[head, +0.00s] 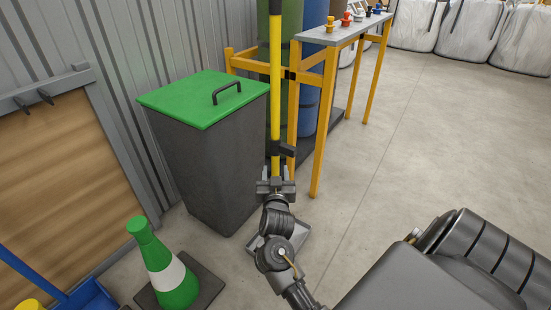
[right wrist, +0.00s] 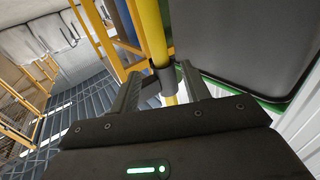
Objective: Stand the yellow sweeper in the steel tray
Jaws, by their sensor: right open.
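The yellow sweeper (head: 276,80) stands about upright, its pole running out of the top of the head view. My right gripper (head: 276,184) is at the pole, just below a dark clamp-like collar. In the right wrist view the pole (right wrist: 152,35) and its dark collar (right wrist: 163,80) show between the two open fingers (right wrist: 160,88). The steel tray (head: 299,238) lies on the floor, partly hidden behind my right arm. The sweeper's lower end is hidden by my gripper and arm, so I cannot tell whether it rests in the tray. My left gripper is out of view.
A dark bin with a green lid (head: 203,98) stands close left of the pole. A yellow-legged bench (head: 340,38) stands close to the right. Open floor (head: 430,140) lies right.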

